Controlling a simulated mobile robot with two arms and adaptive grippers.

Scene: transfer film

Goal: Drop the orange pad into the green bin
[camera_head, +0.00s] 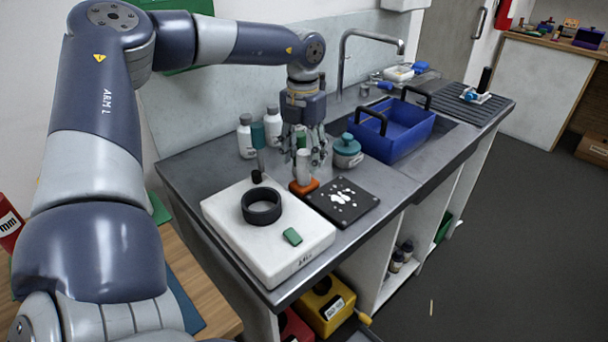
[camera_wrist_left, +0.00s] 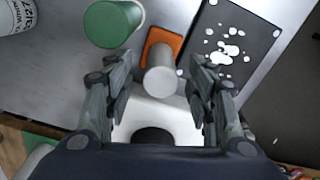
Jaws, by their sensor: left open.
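The orange pad (camera_head: 304,187) lies on the grey counter between the white block and the black plate. A pale grey cylinder (camera_head: 302,165) stands on or just at it; I cannot tell if they are joined. The pad also shows in the left wrist view (camera_wrist_left: 153,38), partly hidden by the cylinder (camera_wrist_left: 160,78). My left gripper (camera_head: 309,157) points down over the pad, open, with its fingers (camera_wrist_left: 160,70) apart on either side of the cylinder. A small green container (camera_head: 444,227) shows in the shelf below; I cannot tell if it is the green bin. My right gripper is out of view.
A white block (camera_head: 225,215) with a black ring (camera_head: 262,206) and green piece stands left. A black plate with white spots (camera_head: 352,212), teal-lidded jar (camera_head: 347,152) and blue basket (camera_head: 400,137) are right. White bottles (camera_head: 273,128) stand behind. A yellow container (camera_head: 326,305) sits below.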

